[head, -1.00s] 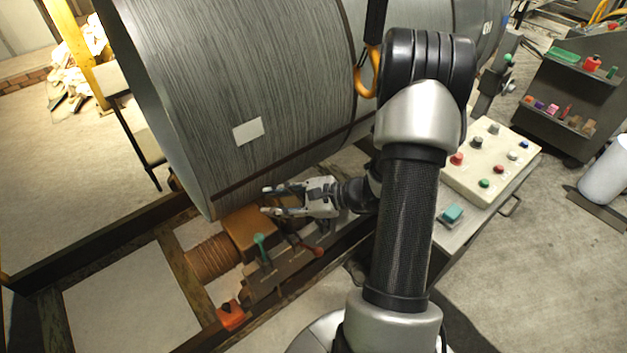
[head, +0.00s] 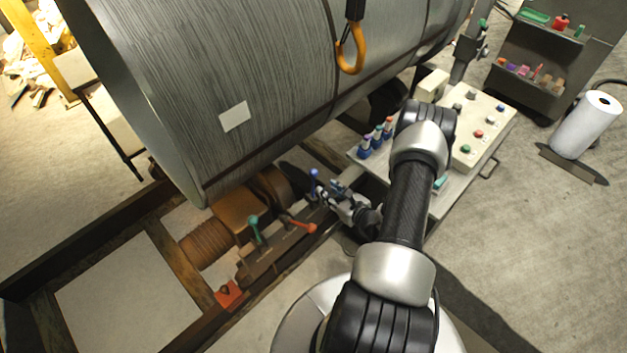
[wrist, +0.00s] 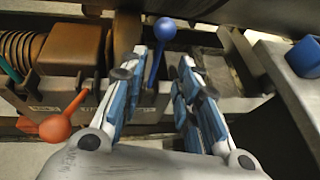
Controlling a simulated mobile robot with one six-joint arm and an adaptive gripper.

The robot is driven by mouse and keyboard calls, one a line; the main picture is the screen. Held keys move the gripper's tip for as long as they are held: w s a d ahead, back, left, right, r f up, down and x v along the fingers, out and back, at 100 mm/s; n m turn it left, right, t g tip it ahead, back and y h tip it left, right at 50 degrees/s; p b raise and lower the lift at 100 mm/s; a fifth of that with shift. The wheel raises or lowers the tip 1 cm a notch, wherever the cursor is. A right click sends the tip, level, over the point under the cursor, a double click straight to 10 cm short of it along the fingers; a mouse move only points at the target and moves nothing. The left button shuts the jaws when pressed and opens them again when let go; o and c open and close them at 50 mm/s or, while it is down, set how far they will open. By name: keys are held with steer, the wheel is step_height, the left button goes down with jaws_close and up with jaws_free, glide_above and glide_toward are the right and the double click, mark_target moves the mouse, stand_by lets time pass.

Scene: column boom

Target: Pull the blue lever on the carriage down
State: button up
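The carriage (head: 275,258) has a row of levers and sits below the large grey drum. The blue lever (head: 314,178) stands upright at the row's right end, with a round knob. My gripper (head: 328,194) is close by it, low and to its right. In the wrist view, my gripper (wrist: 163,62) is open with its fingers well apart. The blue lever (wrist: 162,35) shows between the fingertips there, nearer the left finger, its knob past the tips. I cannot tell whether it touches a finger. The lever's foot is visible on the carriage.
The drum (head: 230,90) overhangs the carriage. An orange hook (head: 351,52) hangs above. A control panel (head: 478,120) with several buttons stands at right.

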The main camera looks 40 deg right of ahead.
mark_target(314, 180)
steer(key=b+x, duration=0.2)
steer(key=x, duration=0.9)
steer(key=shift+w, duration=0.1)
steer(key=shift+c, duration=0.4)
jaws_close()
